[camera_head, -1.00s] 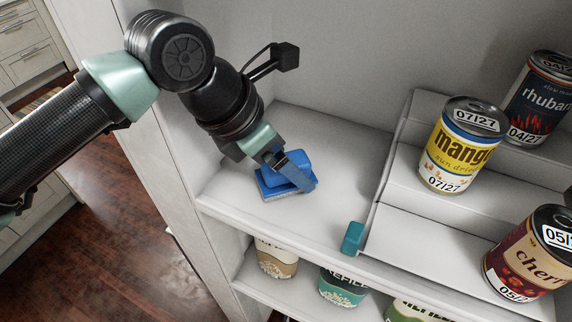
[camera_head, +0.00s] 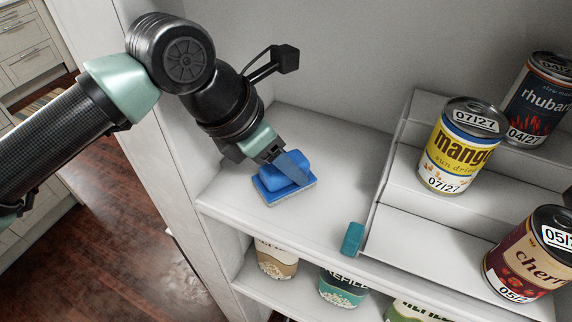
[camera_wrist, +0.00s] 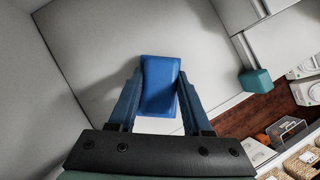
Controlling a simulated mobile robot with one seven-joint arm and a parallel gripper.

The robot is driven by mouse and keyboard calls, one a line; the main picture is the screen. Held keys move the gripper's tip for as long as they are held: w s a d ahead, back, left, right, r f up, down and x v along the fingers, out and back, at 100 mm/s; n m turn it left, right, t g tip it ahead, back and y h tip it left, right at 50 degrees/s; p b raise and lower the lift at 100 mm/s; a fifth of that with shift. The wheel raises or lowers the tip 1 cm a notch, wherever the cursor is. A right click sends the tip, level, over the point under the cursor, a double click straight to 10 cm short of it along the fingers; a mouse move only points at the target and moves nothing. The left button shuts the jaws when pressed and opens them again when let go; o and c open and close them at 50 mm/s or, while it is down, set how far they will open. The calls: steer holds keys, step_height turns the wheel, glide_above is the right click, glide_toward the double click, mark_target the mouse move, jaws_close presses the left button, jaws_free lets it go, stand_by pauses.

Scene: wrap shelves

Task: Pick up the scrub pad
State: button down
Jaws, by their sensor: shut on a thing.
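The scrub pad (camera_head: 285,184) is blue with a pale underside and a raised blue grip on top. It is on the left part of the upper white shelf in the head view, flat on or very close to the shelf; I cannot tell whether it touches. My gripper (camera_head: 290,168) reaches down over it and is shut on its raised grip. In the wrist view the scrub pad (camera_wrist: 159,85) shows as a blue block between the two fingers of my gripper (camera_wrist: 160,98). One finger hides part of the grip in the head view.
A white stepped riser (camera_head: 425,225) stands right of the pad with a mango can (camera_head: 458,147), a rhubarb can (camera_head: 540,98) and a cherry can (camera_head: 530,255). A teal block (camera_head: 352,238) is at the shelf's front edge. Tubs (camera_head: 343,286) stand on the shelf below. Bare shelf surrounds the pad.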

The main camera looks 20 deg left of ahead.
mark_target(297, 156)
steer(key=shift+r, duration=0.1)
steer(key=shift+r+b, duration=0.4)
steer(key=shift+r, duration=0.15)
steer(key=shift+r+b, duration=0.5)
steer(key=shift+r, duration=0.45)
steer(key=s+a+b, duration=0.5)
steer(key=s+a, duration=0.5)
steer(key=s, duration=0.4)
steer(key=shift+s+a+r, duration=0.15)
steer(key=shift+s+a, duration=0.1)
steer(key=shift+s, duration=0.1)
steer(key=c, duration=0.9)
jaws_free()
steer(key=c, duration=0.6)
